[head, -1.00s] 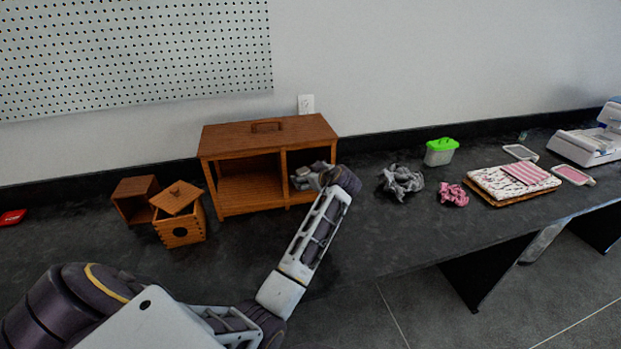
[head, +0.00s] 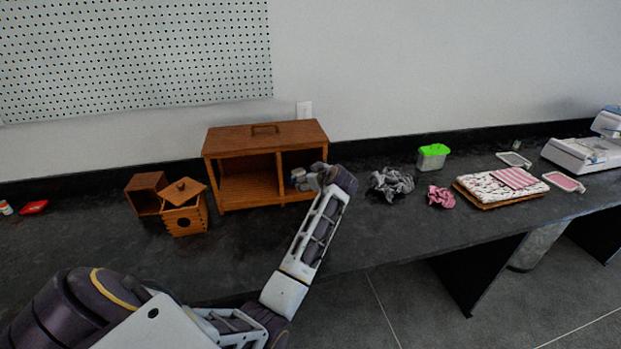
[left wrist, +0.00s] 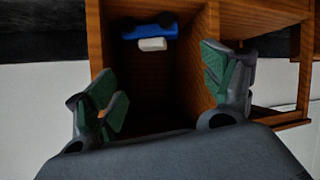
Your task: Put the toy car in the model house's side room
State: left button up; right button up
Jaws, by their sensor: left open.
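The wooden model house (head: 265,135) stands on the dark counter, with a wide room (head: 247,185) on the left and a narrower side room on the right. In the left wrist view, which looks upside down, the blue toy car (left wrist: 150,31) with a white part sits inside the side room (left wrist: 186,75), near its floor. My left gripper (head: 306,178) is at the side room's mouth; in the wrist view (left wrist: 165,85) its fingers are apart and empty, with a gap to the car. The head view hides the car behind my gripper. My right gripper is not in view.
A small wooden box with a tilted lid (head: 184,212) and an open wooden box (head: 147,192) stand left of the house. Right of it lie grey cloth (head: 390,183), pink cloth (head: 441,197) and a green-lidded tub (head: 433,157). The counter's front is mostly clear.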

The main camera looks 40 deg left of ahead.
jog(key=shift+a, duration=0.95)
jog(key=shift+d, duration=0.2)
